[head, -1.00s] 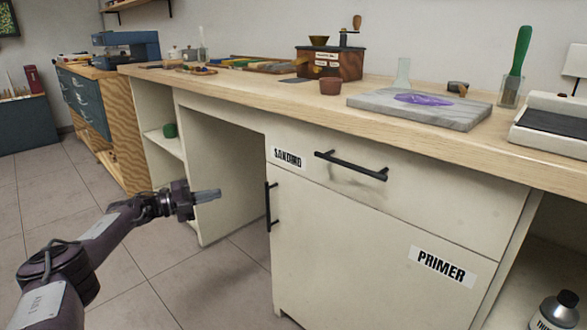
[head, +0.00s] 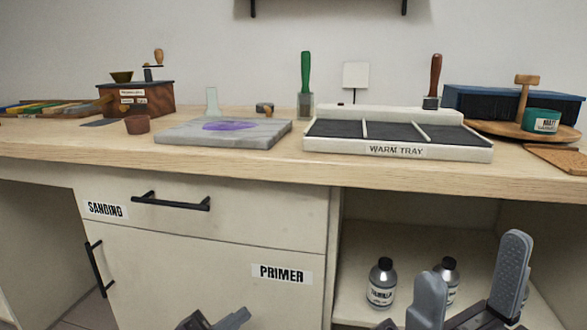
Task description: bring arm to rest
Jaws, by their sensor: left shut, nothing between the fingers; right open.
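My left gripper (head: 240,316) shows at the bottom edge of the head view, in front of the PRIMER cupboard door (head: 215,270). Its fingers are together and hold nothing. My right gripper (head: 470,268) is at the bottom right, in front of the open shelf bay. Its two grey fingers stand up, wide apart, with no object held between them. Most of both arms is out of the frame.
The wooden worktop (head: 400,176) runs across above both grippers. It bears a marble slab (head: 175,133), a warm tray (head: 320,145) and a wooden grinder box (head: 158,101). Bottles (head: 381,285) stand on the shelf behind my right gripper. A drawer handle (head: 170,203) juts out.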

